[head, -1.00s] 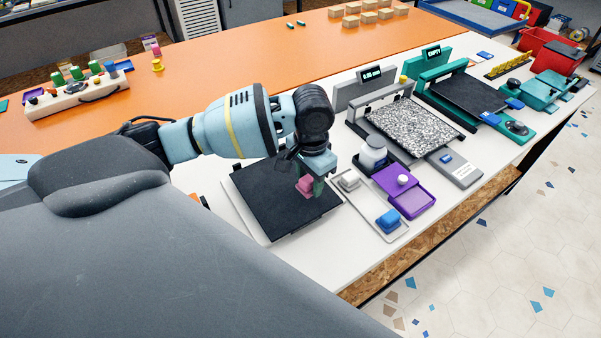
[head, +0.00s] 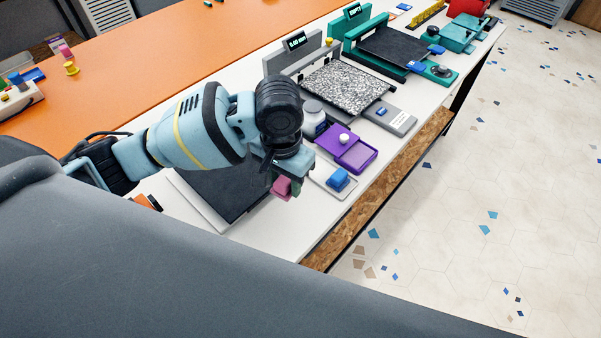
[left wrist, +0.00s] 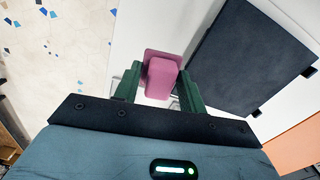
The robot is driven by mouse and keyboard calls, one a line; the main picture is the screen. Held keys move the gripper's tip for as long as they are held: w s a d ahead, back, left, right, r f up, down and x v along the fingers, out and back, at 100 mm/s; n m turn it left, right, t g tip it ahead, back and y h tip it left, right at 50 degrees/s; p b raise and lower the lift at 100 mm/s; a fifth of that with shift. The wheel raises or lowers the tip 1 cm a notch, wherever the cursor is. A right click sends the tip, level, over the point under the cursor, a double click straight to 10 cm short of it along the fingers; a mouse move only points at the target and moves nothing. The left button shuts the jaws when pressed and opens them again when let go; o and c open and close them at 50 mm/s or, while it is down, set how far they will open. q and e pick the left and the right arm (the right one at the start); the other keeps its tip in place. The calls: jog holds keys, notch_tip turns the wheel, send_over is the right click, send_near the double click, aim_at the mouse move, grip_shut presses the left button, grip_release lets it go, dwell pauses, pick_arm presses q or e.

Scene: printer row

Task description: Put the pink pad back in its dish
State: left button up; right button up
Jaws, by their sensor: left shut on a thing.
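My left gripper (head: 283,184) is shut on the pink pad (left wrist: 161,76), which sits between the two green fingers. In the head view the pink pad (head: 281,188) hangs low at the near right side of the black plate (head: 222,188). A pale tray (head: 349,192) lies just right of it, holding a blue pad (head: 338,178); its left part is hidden behind my gripper. A purple dish (head: 357,155) stands behind the tray. I cannot tell which dish belongs to the pink pad. My right gripper is out of view.
A white jar (head: 313,118) stands close behind my gripper. Beyond it are a grey unit with a speckled plate (head: 346,86) and a teal unit with a dark plate (head: 394,46). The white table's front edge (head: 325,228) is near on the right, with open floor beyond.

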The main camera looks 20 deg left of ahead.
pick_arm(q)
jog(key=s+a+r+n, duration=0.2)
jog(key=s+a+r, duration=0.1)
jog(key=a+r, duration=0.1)
jog(key=shift+s+a+r+n, duration=0.15)
jog(key=shift+a+r+n, duration=0.15)
jog(key=shift+a+r, duration=0.1)
